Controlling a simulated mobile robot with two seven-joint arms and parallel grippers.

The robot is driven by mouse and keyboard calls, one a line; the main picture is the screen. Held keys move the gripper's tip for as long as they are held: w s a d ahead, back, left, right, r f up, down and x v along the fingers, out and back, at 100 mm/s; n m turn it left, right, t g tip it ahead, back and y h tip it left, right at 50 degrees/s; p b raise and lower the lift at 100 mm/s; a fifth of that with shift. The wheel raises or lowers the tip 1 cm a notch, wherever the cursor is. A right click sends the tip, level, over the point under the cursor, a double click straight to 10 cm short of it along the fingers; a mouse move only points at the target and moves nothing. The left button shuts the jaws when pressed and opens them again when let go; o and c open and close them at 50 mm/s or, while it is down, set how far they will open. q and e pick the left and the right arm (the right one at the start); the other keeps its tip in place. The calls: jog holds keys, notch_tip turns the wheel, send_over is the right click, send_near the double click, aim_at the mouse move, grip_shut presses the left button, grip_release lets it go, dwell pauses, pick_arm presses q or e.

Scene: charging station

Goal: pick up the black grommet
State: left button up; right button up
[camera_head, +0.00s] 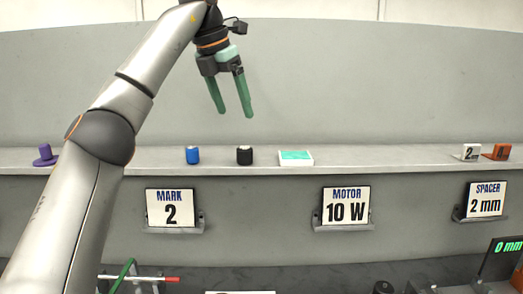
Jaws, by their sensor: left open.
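A small black cylinder (244,156) with a pale top stands upright on the grey shelf (380,157); it may be the black grommet, but I cannot tell for sure. Another round black thing (383,287) shows at the bottom edge, partly cut off. My left gripper (235,112) has green fingers, spread apart and pointing down. It is empty and appears above the shelf in the picture, over the black cylinder, not touching it. My right gripper is not in view.
A blue cylinder (192,155) stands left of the black one, and a white-and-teal block (296,158) lies right of it. A purple piece (45,155) is far left. Signs, including MOTOR 10 W (346,207), hang below the shelf.

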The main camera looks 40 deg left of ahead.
aim_at(244, 148)
pick_arm(q)
jog(key=x, duration=1.2)
jog(key=shift+s+a+f, duration=0.1)
jog(key=shift+s+f, duration=0.05)
jog(key=shift+f, duration=0.1)
jog(key=shift+c, duration=0.4)
grip_shut()
